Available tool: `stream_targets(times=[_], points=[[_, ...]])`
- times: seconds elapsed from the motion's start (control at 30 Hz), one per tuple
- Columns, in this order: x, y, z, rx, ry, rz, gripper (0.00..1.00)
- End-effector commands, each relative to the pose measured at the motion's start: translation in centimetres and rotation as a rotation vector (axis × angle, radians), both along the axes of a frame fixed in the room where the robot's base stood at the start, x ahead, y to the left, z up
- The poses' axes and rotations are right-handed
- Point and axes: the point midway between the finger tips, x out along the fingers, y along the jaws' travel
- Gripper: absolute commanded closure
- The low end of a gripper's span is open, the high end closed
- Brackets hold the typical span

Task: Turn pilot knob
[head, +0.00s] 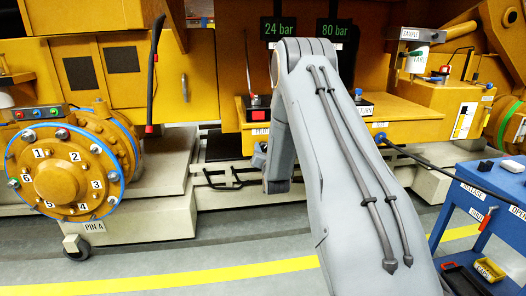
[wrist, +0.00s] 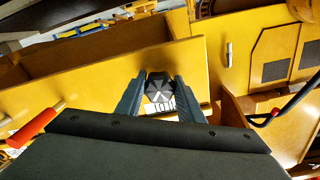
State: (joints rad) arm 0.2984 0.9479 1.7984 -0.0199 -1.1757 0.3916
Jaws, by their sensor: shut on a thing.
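The pilot knob (wrist: 158,84) is dark and faceted and shows in the wrist view on the yellow panel, above a small white scale plate (wrist: 161,104). My gripper (wrist: 159,92) has its two grey fingers at the left and right sides of the knob, shut on it.
Green displays (head: 279,29) read 24 bar and 80 bar. A black lever (head: 153,70) stands at left, above a numbered flange (head: 66,178). A red handle (wrist: 36,127) lies close at left in the wrist view. A blue cart (head: 480,215) stands at right. Floor is clear at front left.

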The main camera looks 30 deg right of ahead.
Motion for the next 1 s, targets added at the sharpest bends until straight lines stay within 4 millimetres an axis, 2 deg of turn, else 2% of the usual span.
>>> stream_targets(times=[0.7, 1.0], points=[[0.07, 0.25, 0.02, 0.577, -0.165, -0.001, 0.88], [0.07, 0.30, 0.18, 0.755, -0.216, 0.000, 0.88]])
